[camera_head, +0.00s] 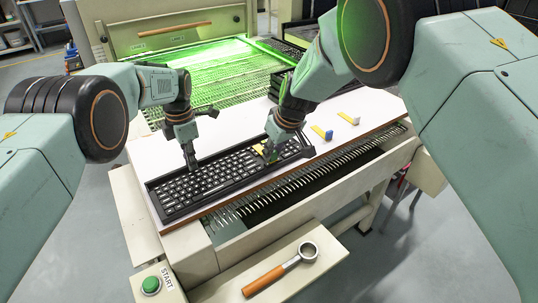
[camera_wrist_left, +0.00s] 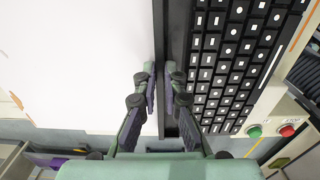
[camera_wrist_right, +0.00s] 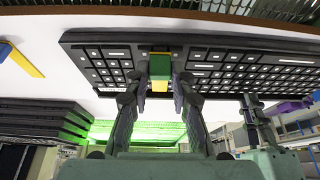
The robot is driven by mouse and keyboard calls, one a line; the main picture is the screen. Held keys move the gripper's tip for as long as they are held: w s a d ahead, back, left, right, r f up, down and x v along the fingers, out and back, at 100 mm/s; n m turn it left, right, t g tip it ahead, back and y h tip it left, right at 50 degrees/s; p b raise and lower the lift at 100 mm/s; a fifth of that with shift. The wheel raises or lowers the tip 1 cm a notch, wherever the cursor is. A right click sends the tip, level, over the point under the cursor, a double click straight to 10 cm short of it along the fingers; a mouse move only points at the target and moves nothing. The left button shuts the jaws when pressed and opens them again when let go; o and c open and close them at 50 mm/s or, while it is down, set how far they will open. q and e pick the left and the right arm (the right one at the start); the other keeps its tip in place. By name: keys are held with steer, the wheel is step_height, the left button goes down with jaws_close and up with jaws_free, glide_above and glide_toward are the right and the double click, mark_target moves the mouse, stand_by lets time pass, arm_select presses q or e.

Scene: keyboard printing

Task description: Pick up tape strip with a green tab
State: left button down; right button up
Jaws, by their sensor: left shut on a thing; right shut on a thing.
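A black keyboard (camera_head: 183,190) in a black tray lies on the white table top. My left gripper (camera_head: 193,163) is at the keyboard's far edge. In the left wrist view its fingers (camera_wrist_left: 161,85) are shut on the black tray rim. My right gripper (camera_head: 270,150) is over the right part of the keyboard. In the right wrist view its fingers (camera_wrist_right: 158,90) are shut on the green tab (camera_wrist_right: 159,68) of a yellow tape strip (camera_wrist_right: 160,86). The strip lies over the keys; whether it touches them I cannot tell. The strip also shows in the head view (camera_head: 258,149).
To the right on the white table (camera_head: 345,104) lie a yellow strip with a blue tab (camera_head: 329,134) and one with a white tab (camera_head: 356,121). Stacked black keyboards stand behind my right arm. A wooden-handled tool (camera_head: 265,281) and green START button (camera_head: 150,285) are in front.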

steer(key=shift+c, duration=0.8)
step_height(320, 180, up, 10)
steer(key=shift+o, duration=1.1)
jaws_close()
step_height(320, 180, up, 9)
steer(key=w+a, duration=0.1)
steer(key=shift+w, duration=0.35)
